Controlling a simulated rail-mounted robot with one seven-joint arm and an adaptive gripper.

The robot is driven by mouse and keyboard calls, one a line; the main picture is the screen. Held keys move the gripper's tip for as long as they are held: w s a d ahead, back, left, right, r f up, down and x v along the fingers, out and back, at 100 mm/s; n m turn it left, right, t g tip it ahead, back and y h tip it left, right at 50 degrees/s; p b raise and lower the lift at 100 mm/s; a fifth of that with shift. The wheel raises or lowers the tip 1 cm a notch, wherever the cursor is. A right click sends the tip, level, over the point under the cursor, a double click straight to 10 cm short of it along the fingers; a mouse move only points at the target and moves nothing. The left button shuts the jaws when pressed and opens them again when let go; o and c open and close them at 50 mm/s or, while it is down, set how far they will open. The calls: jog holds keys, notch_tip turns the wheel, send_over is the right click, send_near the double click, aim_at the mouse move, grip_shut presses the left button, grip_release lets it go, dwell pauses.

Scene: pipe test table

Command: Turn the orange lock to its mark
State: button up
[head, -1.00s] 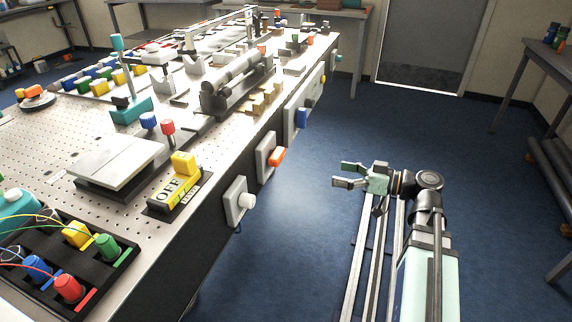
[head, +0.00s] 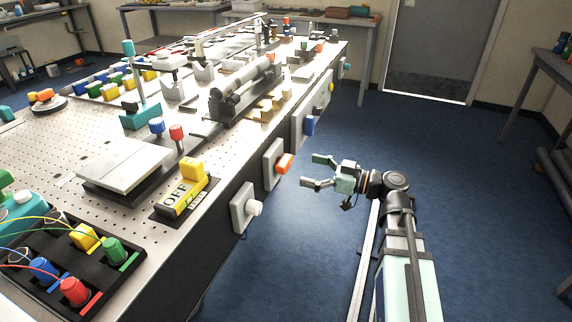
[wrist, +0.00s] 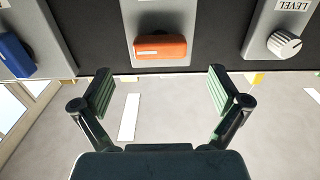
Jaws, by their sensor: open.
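The orange lock (head: 284,163) is a small bar-shaped handle on a light grey plate (head: 270,172) on the side face of the bench. In the wrist view the orange lock (wrist: 160,47) lies level across its plate, with a pale line on its face. A mark on the plate cannot be made out. My gripper (head: 312,171) is open and empty, just right of the lock in the head view, pointing toward the bench. In the wrist view its two fingers (wrist: 161,92) are spread on either side of the lock and below it, apart from it.
A blue handle (wrist: 14,54) is on one side of the lock's plate. A white knob (wrist: 284,44) on a plate labelled LEVEL is on the other. The bench top (head: 75,160) holds a yellow OFF switch (head: 183,192) and other fixtures. Blue floor lies open beside the bench.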

aim_at(290, 165)
jog(key=x, duration=0.7)
jog(key=shift+a, duration=0.1)
jog(key=c, duration=1.2)
